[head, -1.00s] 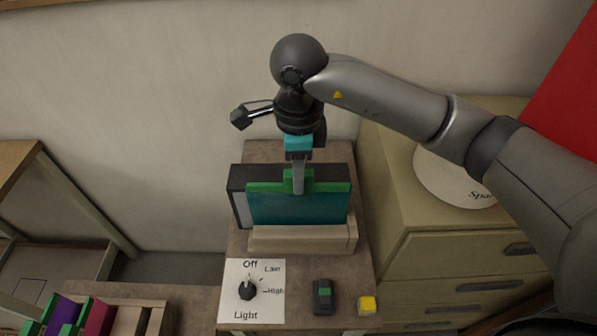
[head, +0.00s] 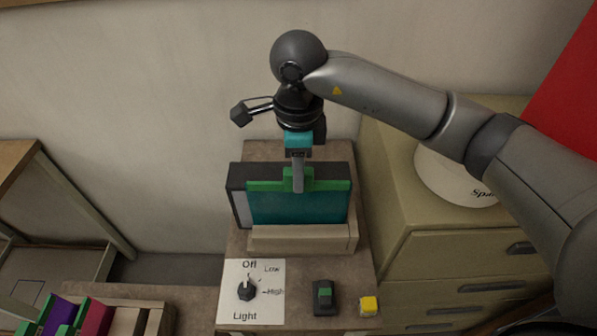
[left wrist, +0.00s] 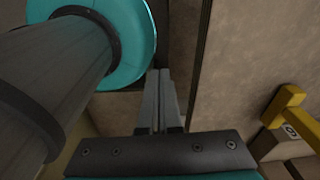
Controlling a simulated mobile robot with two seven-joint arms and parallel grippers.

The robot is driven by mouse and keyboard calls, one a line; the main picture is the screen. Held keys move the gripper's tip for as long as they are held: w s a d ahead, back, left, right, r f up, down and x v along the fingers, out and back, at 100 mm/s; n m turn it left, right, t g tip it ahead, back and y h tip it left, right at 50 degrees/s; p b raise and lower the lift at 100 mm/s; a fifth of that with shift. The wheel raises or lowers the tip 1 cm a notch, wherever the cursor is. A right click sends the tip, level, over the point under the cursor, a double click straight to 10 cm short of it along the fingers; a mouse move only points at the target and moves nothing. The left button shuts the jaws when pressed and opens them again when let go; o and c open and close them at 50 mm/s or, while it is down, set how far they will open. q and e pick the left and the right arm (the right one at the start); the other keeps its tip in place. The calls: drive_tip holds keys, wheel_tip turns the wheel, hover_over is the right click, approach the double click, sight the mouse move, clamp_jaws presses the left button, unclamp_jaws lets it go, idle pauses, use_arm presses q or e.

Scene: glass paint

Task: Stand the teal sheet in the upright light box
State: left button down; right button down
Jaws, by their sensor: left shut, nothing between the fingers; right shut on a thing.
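The teal sheet (head: 297,208) with its green top frame stands upright in the head view, in front of the dark light box (head: 236,178). A pale panel strip of the box shows at the sheet's left. The sheet's lower edge is hidden behind the light wooden rail (head: 300,239), so I cannot tell whether it is seated. My right gripper (head: 298,186) comes down from above and is shut on the green tab at the sheet's top middle. My left gripper (left wrist: 160,100) shows only in the left wrist view, shut and empty.
A rack with coloured sheets (head: 97,317) is at lower left. A drawer cabinet (head: 450,248) stands at right.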

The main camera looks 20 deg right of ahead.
drive_tip(key=shift+w, duration=0.2)
drive_tip(key=c, duration=0.8)
unclamp_jaws()
drive_tip(key=shift+w, duration=0.1)
drive_tip(key=shift+o, duration=1.4)
drive_tip(key=shift+f, duration=0.1)
drive_tip(key=o, duration=0.5)
drive_tip(key=shift+r, duration=0.2)
drive_tip(key=shift+r+p, duration=1.95)
drive_tip(key=shift+r, duration=1.45)
drive_tip(key=shift+s+f, duration=0.1)
drive_tip(key=shift+s, duration=0.15)
